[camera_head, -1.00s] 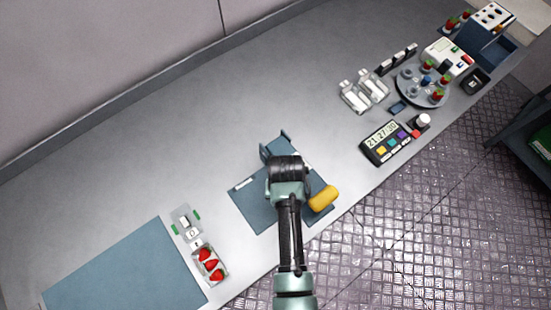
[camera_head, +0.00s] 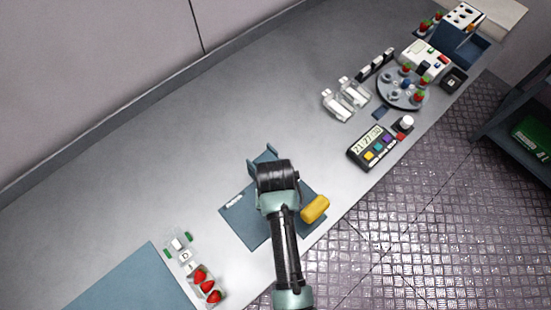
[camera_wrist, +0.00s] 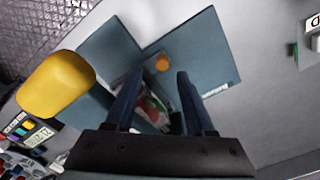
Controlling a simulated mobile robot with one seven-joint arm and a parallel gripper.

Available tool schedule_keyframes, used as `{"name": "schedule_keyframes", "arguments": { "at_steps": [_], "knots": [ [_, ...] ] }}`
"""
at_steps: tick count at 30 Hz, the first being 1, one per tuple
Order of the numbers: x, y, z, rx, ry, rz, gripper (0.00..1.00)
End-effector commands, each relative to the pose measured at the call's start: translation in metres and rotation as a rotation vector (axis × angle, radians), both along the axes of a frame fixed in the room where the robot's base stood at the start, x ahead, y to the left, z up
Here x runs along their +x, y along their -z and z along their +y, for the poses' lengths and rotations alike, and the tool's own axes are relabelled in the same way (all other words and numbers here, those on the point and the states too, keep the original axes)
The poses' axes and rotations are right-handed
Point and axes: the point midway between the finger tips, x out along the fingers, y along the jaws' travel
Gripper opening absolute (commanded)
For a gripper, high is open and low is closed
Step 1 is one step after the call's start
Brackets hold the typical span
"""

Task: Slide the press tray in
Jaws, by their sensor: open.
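The press tray cannot be told for certain from the other blue-grey parts of the press. In the head view, a flat blue-grey plate (camera_head: 245,225) with a small white label lies on the counter, with upright blue-grey pieces (camera_head: 262,156) behind it. A yellow rounded handle or block (camera_head: 315,208) is at its right; it also shows in the wrist view (camera_wrist: 55,83). My gripper (camera_wrist: 158,82) is open over these parts. Between its fingers, a clear-looking item with red, white and green (camera_wrist: 152,108) is partly hidden. An orange disc (camera_wrist: 162,63) shows beyond the fingertips. My arm hides the press's middle in the head view.
A punnet of strawberries (camera_head: 207,285) and a small clear container (camera_head: 180,243) are at lower left, by a large blue-grey mat (camera_head: 130,285). A timer panel (camera_head: 371,147), clear containers (camera_head: 346,98) and a round turntable (camera_head: 403,90) stand at right. The counter behind the press is clear.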

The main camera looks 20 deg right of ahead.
Motion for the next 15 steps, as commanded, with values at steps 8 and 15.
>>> {"name": "schedule_keyframes", "arguments": {
  "at_steps": [8, 15],
  "knots": [
    [0.002, -0.06, -0.001, -0.003, 0.001, -0.008, 0.54],
    [0.001, -0.091, -0.001, -0.002, 0.001, -0.006, 0.54]
  ]
}}
